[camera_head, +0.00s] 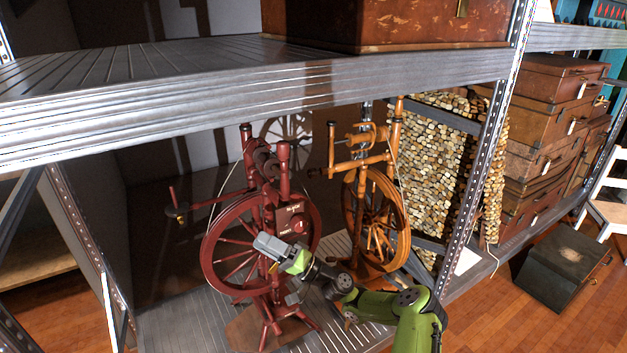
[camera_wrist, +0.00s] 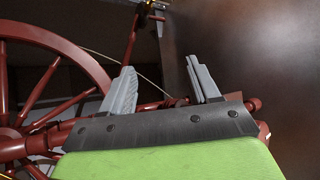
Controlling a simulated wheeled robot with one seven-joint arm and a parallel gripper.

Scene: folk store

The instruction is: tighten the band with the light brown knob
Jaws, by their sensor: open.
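A dark red spinning wheel (camera_head: 208,262) stands on the lower metal shelf. A labelled plate (camera_head: 291,212) with a dark red knob (camera_head: 300,225) is on its frame. At its left, an upright red rod carries a small brownish fitting (camera_head: 176,212), with a thin pale band running right. This may be the light brown knob, but it is too small to tell. The fitting also shows at the top of the wrist view (camera_wrist: 151,6). My gripper (camera_head: 262,243) is in front of the red wheel. In the wrist view its fingers (camera_wrist: 160,66) are apart, with nothing held between them.
An orange-brown spinning wheel (camera_head: 376,180) stands close on the right. The upper shelf (camera_head: 250,95) hangs low above both wheels. A metal upright (camera_head: 497,130) is at the right. Stacked suitcases (camera_head: 540,130) stand beyond it.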

